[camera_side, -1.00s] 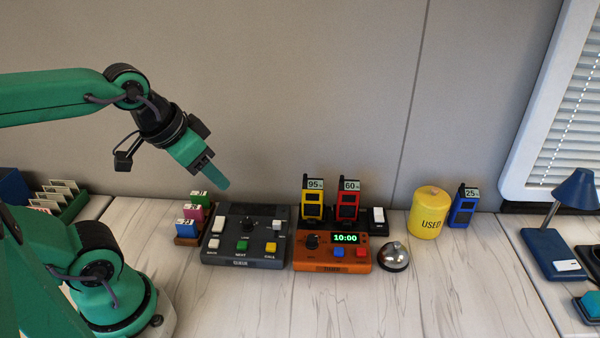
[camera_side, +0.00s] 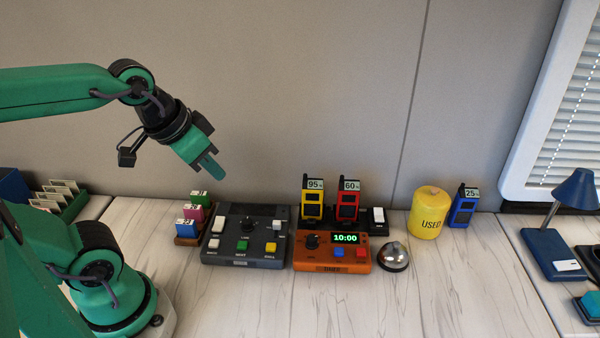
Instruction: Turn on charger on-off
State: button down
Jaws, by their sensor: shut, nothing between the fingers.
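The charger (camera_side: 364,227) is a black base at the back of the table, behind the orange timer box. A yellow handset marked 95% (camera_side: 313,200) and a red handset marked 60% (camera_side: 348,202) stand upright in it. My gripper (camera_side: 217,176) is shut and empty. It hangs in the air to the left of the charger, above the grey control box.
The grey control box (camera_side: 263,255) and orange timer box (camera_side: 333,268) reading 10:00 stand in front. A silver bell (camera_side: 393,257), yellow USED bin (camera_side: 427,213) and blue handset marked 25% (camera_side: 463,207) are to the right. Coloured blocks (camera_side: 187,228) stand left. The front table is clear.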

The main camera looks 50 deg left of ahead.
jog(key=w+d+r+m+g, duration=0.1)
jog(key=w+d+m, duration=0.1)
jog(key=w, duration=0.6)
jog(key=w+d+r+m, duration=0.1)
jog(key=w+d+m, duration=0.1)
jog(key=w, duration=0.7)
jog(key=w+d+f+m, duration=0.2)
jog(key=w+d+f, duration=0.1)
jog(key=w, duration=0.4)
jog(key=w+d+f+m+g, duration=0.1)
jog(key=w+d+f+m, duration=0.1)
jog(key=w+d+f, duration=0.2)
jog(key=shift+w+f+m+h, duration=0.3)
jog(key=shift+w+f, duration=0.6)
jog(key=shift+w, duration=1)
jog(key=shift+f, duration=0.1)
send_over(379, 208)
jog(key=s, duration=0.2)
notch_tip(379, 208, down, 12)
jog(key=shift+w+d+r, duration=0.1)
jog(key=shift+w+r, duration=0.05)
jog(key=shift+r, duration=0.1)
jog(key=shift+w+a+f, duration=0.1)
jog(key=shift+w+f, duration=0.05)
jog(key=shift+f, duration=0.25)
jog(key=shift+w+a+f, duration=0.1)
jog(key=shift+f, duration=0.3)
